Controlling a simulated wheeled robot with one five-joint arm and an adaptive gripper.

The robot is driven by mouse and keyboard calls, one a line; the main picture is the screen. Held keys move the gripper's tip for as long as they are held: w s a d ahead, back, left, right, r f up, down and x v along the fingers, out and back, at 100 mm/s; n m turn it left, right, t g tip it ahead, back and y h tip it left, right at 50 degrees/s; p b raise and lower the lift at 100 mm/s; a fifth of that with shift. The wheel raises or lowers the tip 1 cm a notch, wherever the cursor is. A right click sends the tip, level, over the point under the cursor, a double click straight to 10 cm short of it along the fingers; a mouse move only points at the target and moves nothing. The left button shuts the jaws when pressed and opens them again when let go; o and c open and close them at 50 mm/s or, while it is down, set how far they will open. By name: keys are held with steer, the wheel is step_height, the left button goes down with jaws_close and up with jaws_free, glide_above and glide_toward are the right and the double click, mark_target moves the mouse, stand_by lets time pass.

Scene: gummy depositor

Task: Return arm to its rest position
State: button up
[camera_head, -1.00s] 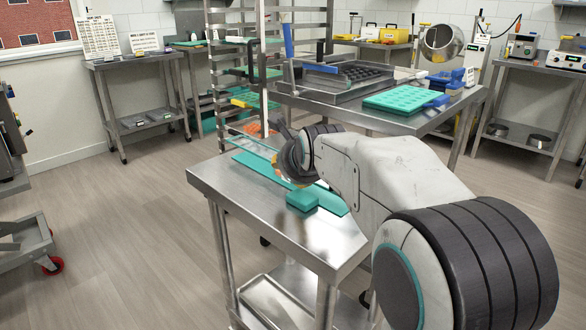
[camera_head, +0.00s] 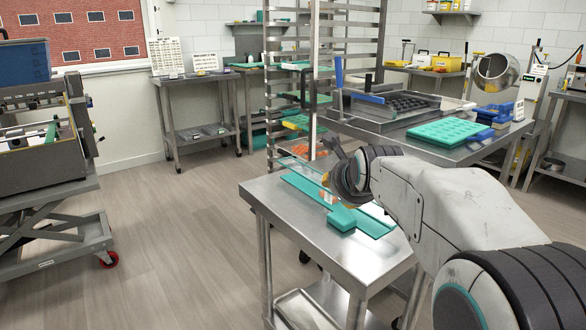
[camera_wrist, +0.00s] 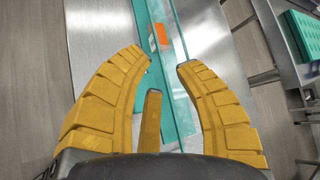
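My arm reaches over a small steel table (camera_head: 345,262) in the head view. My gripper (camera_wrist: 163,62) shows in the wrist view with its yellow fingers spread apart and nothing between them. In the head view the gripper is mostly hidden behind my own wrist. Below the fingertips in the wrist view lie a teal strip (camera_wrist: 178,90) and a clear sheet with a small orange piece (camera_wrist: 159,37). In the head view the teal strip (camera_head: 305,188) lies along the table, with a teal block (camera_head: 341,219) at its front edge.
A steel table behind holds a dark mold tray (camera_head: 395,103) and a teal mold (camera_head: 447,132). A tall rack (camera_head: 318,50) stands behind the small table. A wheeled cart with a machine (camera_head: 45,160) is at the left. The floor (camera_head: 175,240) between is clear.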

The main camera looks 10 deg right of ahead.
steer(key=s+a+r+n+g+p, duration=0.2)
steer(key=s+a+r+n+p, duration=0.1)
steer(key=s+n+p, duration=0.6)
steer(key=s+a+r+n+g+y+p, duration=0.1)
steer(key=s+r+n+p, duration=0.4)
steer(key=s+n+p, duration=0.5)
steer(key=s+a+r+n+g+y+p, duration=0.1)
steer(key=s+a+r+n+g+p, duration=0.3)
steer(key=s+n+p, duration=0.6)
steer(key=shift+s+a+r+g+p, duration=0.35)
steer(key=shift+s+r, duration=0.25)
steer(key=shift+s, duration=0.75)
